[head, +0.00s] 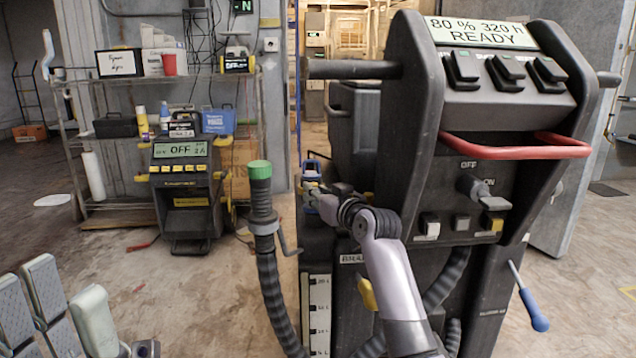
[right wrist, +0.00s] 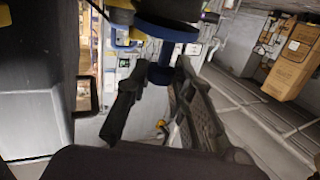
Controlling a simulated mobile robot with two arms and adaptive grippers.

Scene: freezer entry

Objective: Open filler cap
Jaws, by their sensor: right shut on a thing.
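The black floor machine (head: 430,110) stands at the right of the head view, its display reading READY. A blue part, which looks like the filler cap (head: 311,170), shows small at its left side. In the right wrist view the cap (right wrist: 165,32) is a blue disc with a narrower blue piece below. My right gripper (head: 315,193) reaches in front of the machine to this spot. Its dark fingers (right wrist: 158,85) are shut on the narrower blue piece; their exact contact is partly hidden. My left gripper (head: 65,305) shows at the lower left, fingers apart and empty, away from the machine.
A hose with a green end (head: 260,185) and a crank stands left of the machine. A blue-handled screwdriver (head: 533,310) is at its right side. Open floor lies at left.

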